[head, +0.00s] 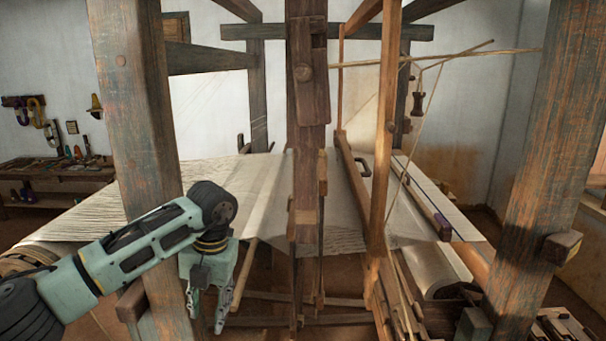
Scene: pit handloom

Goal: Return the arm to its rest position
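My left arm comes in from the lower left, in front of the loom's left post (145,130). My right arm and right gripper are not in this view.
The wooden loom fills the middle, with a thick central upright (306,70) and a right post (553,130). White warp threads (100,208) spread to the left. A cord with a wooden handle (418,103) hangs at upper right. A tool bench (55,172) stands far left.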

